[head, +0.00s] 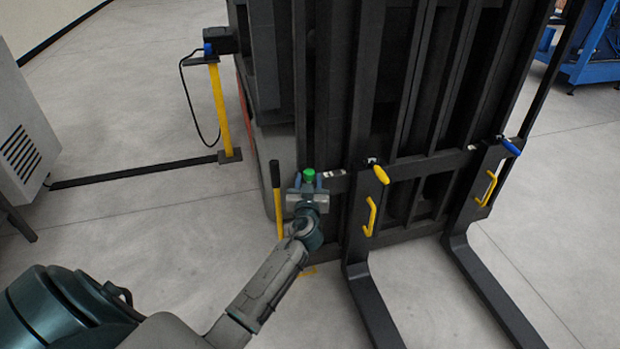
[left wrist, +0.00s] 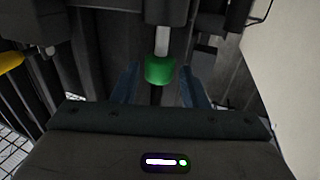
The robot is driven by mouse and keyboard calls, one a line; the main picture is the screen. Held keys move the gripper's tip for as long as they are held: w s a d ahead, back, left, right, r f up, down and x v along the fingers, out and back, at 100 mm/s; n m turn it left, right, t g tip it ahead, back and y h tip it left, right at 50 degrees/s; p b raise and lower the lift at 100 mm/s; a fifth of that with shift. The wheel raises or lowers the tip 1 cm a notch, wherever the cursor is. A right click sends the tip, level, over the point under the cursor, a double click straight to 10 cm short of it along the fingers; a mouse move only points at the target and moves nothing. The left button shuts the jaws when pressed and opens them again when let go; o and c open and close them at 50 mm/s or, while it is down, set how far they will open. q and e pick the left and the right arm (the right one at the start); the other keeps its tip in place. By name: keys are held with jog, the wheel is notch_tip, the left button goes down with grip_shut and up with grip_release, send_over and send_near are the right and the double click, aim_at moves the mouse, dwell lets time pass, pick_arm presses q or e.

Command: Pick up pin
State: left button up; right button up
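A pin with a green knob (head: 309,174) shows at the left end of the forklift carriage's crossbar. In the left wrist view its green knob (left wrist: 160,71) hangs on a light grey shaft. My left gripper (head: 308,183) is at the green knob, and its fingers (left wrist: 160,88) stand on both sides of it. They are open, with a visible gap on each side of the knob. Whether the shaft sits in a hole is hidden. My right gripper is in neither view.
A yellow-handled pin (head: 381,174) and a blue-handled pin (head: 511,147) are on the fork tops. Two black forks (head: 372,305) reach forward low over the floor. A yellow post (head: 220,110) with a cable stands at left.

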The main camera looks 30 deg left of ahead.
aim_at(309, 178)
pick_arm(q)
jog(key=shift+x, duration=1.55)
jog(key=shift+f, duration=0.1)
jog(key=c, duration=0.8)
jog(key=shift+o, duration=0.2)
